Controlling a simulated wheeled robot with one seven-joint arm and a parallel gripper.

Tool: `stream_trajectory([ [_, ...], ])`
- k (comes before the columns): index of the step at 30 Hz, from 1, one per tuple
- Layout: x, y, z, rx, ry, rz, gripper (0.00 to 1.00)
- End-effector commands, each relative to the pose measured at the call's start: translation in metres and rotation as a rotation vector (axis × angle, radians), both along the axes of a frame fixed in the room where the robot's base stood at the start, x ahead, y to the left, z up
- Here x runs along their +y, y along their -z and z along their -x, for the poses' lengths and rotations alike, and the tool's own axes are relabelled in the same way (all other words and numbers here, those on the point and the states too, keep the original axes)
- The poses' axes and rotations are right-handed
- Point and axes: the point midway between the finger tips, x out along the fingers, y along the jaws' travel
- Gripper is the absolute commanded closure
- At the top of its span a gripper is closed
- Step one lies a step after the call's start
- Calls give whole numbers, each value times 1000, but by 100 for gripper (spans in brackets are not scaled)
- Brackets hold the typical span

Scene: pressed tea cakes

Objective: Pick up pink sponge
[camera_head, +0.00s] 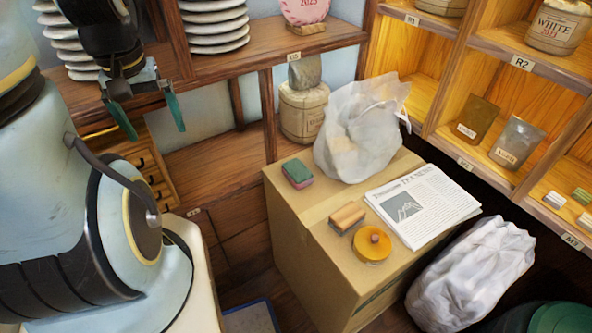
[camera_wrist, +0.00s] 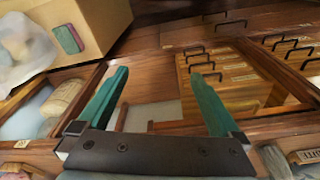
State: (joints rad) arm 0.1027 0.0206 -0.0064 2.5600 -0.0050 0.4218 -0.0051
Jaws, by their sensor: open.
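The sponge (camera_head: 297,173) is a small block with a green top and a pinkish-red lower layer. My gripper (camera_head: 150,118) is at the upper left of the head view, in front of the shelves, well left of and apart from the sponge. Its two teal fingers are spread wide with nothing between them; in the wrist view the open fingers (camera_wrist: 159,78) point toward shelves and drawers.
Behind the sponge on the box stands a bulky translucent plastic bag (camera_head: 358,130). A wooden block-like item (camera_head: 347,218), a round orange item (camera_head: 372,245) and a newspaper (camera_head: 425,205) lie right of it. Wooden shelves (camera_head: 225,165) stand behind; a white bag (camera_head: 475,275) is beside the box.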

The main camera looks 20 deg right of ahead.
Motion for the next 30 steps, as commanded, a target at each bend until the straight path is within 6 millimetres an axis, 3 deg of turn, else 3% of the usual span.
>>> stream_trajectory([
  [14,0,0,0,0,0,0,0],
  [17,-10,6,-8,7,-5,4,0],
  [20,-38,22,-26,27,-29,15,0],
  [22,-71,40,-41,48,-58,23,0],
  [26,-148,81,-62,89,-129,28,0],
  [30,-226,125,-64,120,-205,19,0],
])
